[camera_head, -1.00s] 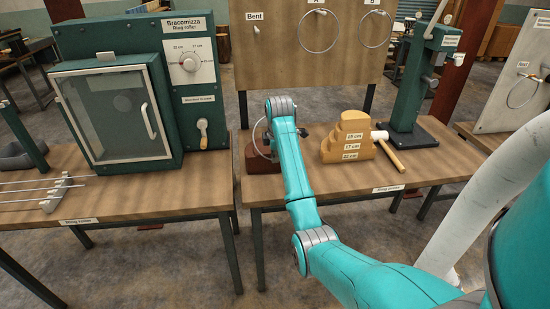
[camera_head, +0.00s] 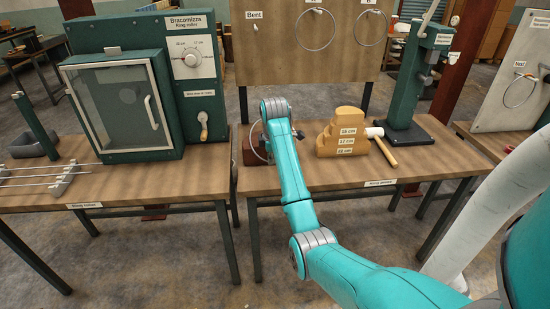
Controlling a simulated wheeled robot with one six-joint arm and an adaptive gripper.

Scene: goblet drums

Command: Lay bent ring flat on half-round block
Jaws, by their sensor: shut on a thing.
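The bent ring, a thin pale loop (camera_head: 250,143), shows just left of my arm's end, beside a dark red block (camera_head: 249,156) on the right-hand bench. My gripper (camera_head: 298,134) is mostly hidden behind my arm; only a small dark part shows. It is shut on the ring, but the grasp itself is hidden. The tan stepped block (camera_head: 336,139) with rounded tiers, which looks like the half-round block, stands to the right of my gripper. It bears size labels. Whether the ring touches the dark red block I cannot tell.
A mallet (camera_head: 385,150) leans at the stepped block's right side. A green post tool (camera_head: 408,85) stands behind it. A board with hanging rings (camera_head: 315,28) rises behind the bench. The green ring roller (camera_head: 125,100) stands on the left bench. The bench front is clear.

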